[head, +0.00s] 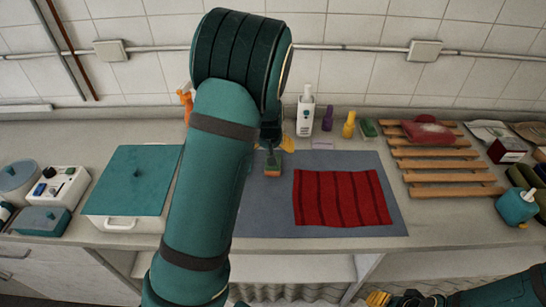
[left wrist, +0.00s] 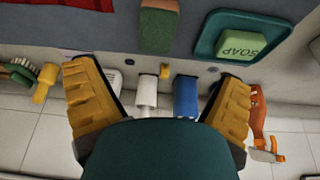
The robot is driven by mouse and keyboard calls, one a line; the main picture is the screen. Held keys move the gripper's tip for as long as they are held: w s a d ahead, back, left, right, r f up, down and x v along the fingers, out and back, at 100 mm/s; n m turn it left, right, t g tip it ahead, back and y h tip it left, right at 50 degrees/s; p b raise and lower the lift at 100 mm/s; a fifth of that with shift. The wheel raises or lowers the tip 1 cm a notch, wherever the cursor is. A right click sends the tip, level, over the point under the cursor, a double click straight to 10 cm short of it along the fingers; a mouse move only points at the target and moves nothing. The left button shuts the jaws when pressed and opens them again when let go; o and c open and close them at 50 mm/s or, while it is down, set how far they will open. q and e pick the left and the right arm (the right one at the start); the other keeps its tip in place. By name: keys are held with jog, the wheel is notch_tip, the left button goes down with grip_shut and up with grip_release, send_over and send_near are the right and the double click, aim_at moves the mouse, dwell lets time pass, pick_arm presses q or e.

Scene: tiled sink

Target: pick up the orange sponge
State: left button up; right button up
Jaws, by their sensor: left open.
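The orange sponge (head: 272,170) lies on the grey-blue mat, just right of my left arm in the head view. In the left wrist view the sponge (left wrist: 157,30) shows a green face and an orange-brown side at the top middle. My left gripper (left wrist: 157,70) is open, with its yellow fingers spread wide and nothing between them. The sponge is beyond the fingertips, not touching them. In the head view the left gripper is mostly hidden behind my arm. My right gripper (head: 380,298) is at the bottom edge, partly cut off, far from the sponge.
A red cloth (head: 342,197) lies on the mat (head: 335,160) right of the sponge. A green soap bar (left wrist: 240,42) sits in a teal dish near the sponge. Bottles, including a white one (head: 305,112), stand along the wall. A teal-lidded box (head: 135,180) is at left, a wooden rack (head: 440,165) at right.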

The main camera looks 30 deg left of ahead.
pick_arm(q)
jog(key=b+x, duration=0.1)
jog(key=x, duration=0.6)
jog(key=shift+f, duration=0.25)
jog(key=shift+w+b+x, duration=0.15)
jog(key=shift+b+x, duration=0.05)
jog(key=shift+x, duration=1.3)
jog(key=shift+w+b+x, duration=0.1)
jog(key=shift+b+x, duration=0.05)
jog(key=shift+x, duration=1.3)
jog(key=shift+d, duration=0.15)
jog(key=shift+r, duration=0.1)
jog(key=c, duration=0.9)
jog(key=shift+c, duration=0.2)
